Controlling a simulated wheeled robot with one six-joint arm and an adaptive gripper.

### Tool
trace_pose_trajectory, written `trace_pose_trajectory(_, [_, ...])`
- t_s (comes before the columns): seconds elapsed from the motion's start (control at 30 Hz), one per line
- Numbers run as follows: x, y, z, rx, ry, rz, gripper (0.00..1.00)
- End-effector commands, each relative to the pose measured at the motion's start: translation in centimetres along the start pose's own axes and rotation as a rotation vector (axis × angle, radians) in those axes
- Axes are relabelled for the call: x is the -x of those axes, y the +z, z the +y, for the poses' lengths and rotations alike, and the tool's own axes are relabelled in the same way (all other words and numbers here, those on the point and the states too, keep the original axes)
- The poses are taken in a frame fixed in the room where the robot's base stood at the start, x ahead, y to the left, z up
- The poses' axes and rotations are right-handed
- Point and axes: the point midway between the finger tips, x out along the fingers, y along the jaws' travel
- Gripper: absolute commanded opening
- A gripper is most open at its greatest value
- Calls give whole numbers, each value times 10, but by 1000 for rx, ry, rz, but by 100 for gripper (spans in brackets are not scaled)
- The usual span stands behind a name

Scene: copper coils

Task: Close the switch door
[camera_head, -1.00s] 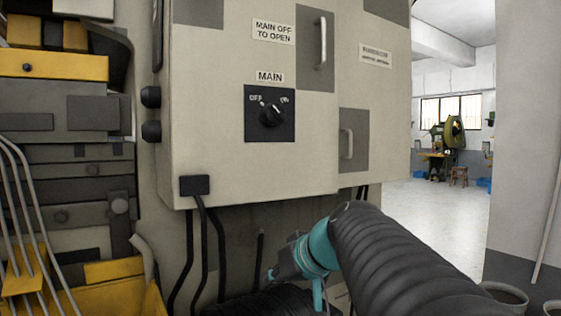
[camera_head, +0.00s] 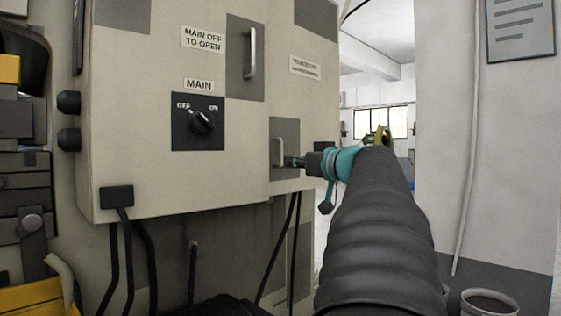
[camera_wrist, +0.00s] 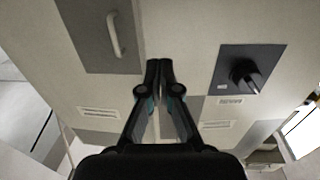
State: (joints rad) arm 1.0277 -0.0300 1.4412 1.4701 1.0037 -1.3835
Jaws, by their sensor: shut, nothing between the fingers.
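The switch door is the beige cabinet front (camera_head: 140,165), with grey patches, a black MAIN rotary switch (camera_head: 198,122), a tall upper handle (camera_head: 250,53) and a small lower handle (camera_head: 279,152). It looks nearly flat; I cannot tell whether it is fully flush. My gripper (camera_head: 291,162) is at the lower right of the door, beside the small handle in the picture; contact cannot be told. In the wrist view, which shows the door upside down, my gripper (camera_wrist: 160,66) is shut and empty, between the small handle (camera_wrist: 117,35) and the switch (camera_wrist: 243,76).
Black cables (camera_head: 125,255) hang below the cabinet. Grey and yellow machinery (camera_head: 22,200) stands at the left. A pale pillar (camera_head: 450,120) with a conduit and a bucket (camera_head: 488,302) stand at the right. An open room shows between cabinet and pillar.

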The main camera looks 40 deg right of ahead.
Motion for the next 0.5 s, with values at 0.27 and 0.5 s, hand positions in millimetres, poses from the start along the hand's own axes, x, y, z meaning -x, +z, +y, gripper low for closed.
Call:
trace_pose_trajectory(0.27, [-55, -2, -1, -3, -4, -2, 0])
trace_pose_trajectory(0.5, [-92, -1, -1, -2, -3, -3, 0])
